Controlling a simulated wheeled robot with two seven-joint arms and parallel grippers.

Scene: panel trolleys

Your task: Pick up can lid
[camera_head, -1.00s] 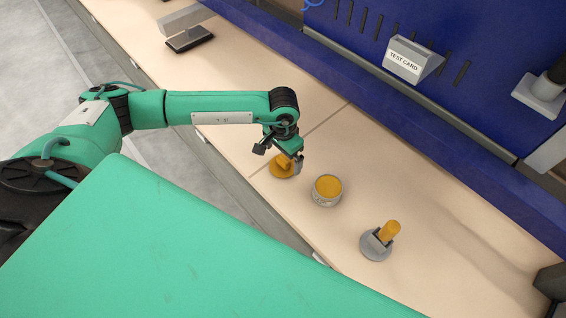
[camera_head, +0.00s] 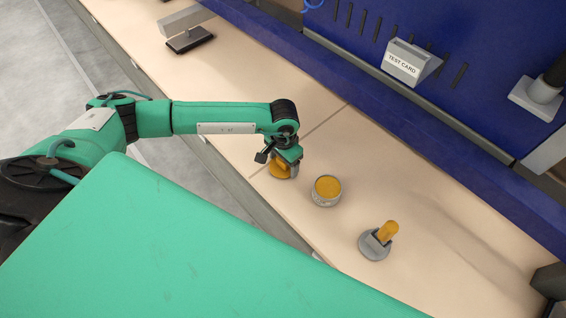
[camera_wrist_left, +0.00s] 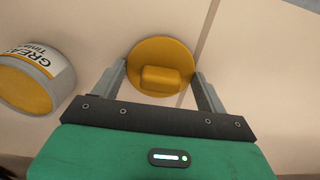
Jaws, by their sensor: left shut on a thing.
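The can lid is an orange disc with a raised block-shaped grip. It shows partly behind my fingers in the head view (camera_head: 279,173) and from above in the left wrist view (camera_wrist_left: 160,52). My left gripper (camera_head: 283,165) is shut on the lid, with one finger on each side of it in the left wrist view (camera_wrist_left: 159,72). The lid is at the worktop, and I cannot tell whether it is clear of the surface. A grey can (camera_head: 326,191) with an orange top stands just right of it, and its label shows in the left wrist view (camera_wrist_left: 28,78). My right gripper is out of view.
A grey round holder (camera_head: 373,246) with an orange piece stands further right on the pale worktop (camera_head: 300,110). A blue panel (camera_head: 470,110) with a TEST CARD holder (camera_head: 407,62) rises behind.

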